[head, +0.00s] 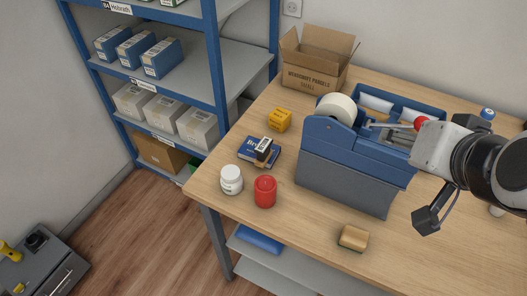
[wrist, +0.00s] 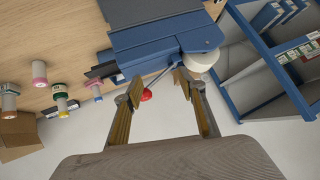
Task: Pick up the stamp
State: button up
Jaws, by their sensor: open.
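A small black block with a white label and a tan wooden part (head: 264,148), which looks like the stamp, rests on a blue box (head: 246,151) at the left of the counter in the head view. I cannot make it out in the wrist view. My gripper (head: 371,125) is over the blue-and-grey dispenser, well to the right of the stamp. In the wrist view its two fingers (wrist: 155,82) are apart, with nothing held between them.
The blue-and-grey dispenser (head: 345,178) with a white roll and red knob (head: 421,123) stands between my gripper and the stamp. A red jar (head: 265,191), white bottle (head: 231,180) and yellow block (head: 279,120) are near the stamp. A sponge (head: 353,238) lies in front; a carton (head: 312,78) stands behind.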

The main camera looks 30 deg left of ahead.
jog(key=w+a+y, duration=0.1)
jog(key=w+a, duration=0.1)
jog(key=a, duration=0.2)
jog(key=w+a+r+t, duration=0.1)
jog(key=w+a, duration=0.2)
jog(key=a, duration=0.2)
jog(key=w+a+r+y, duration=0.1)
jog(key=w+a, duration=0.1)
jog(key=a, duration=0.3)
jog(key=shift+w+a+r+t+y, duration=0.15)
jog(key=shift+w+a+t+y, duration=0.15)
jog(key=shift+t, duration=0.1)
jog(key=w+a+f+m+t, duration=0.15)
jog(key=a+f, duration=0.25)
jog(key=a, duration=0.6)
jog(key=h, duration=0.3)
send_over(261, 144)
notch_tip(261, 144, down, 7)
jog(key=s+f+t+h, duration=0.1)
jog(key=s+f+h, duration=0.2)
jog(key=s+f, duration=0.4)
notch_tip(261, 144, down, 3)
jog(key=shift+s+r+t+h, duration=0.15)
jog(key=shift+s+t+h, duration=0.05)
jog(key=shift+t+h, duration=0.2)
jog(key=shift+x, duration=1.3)
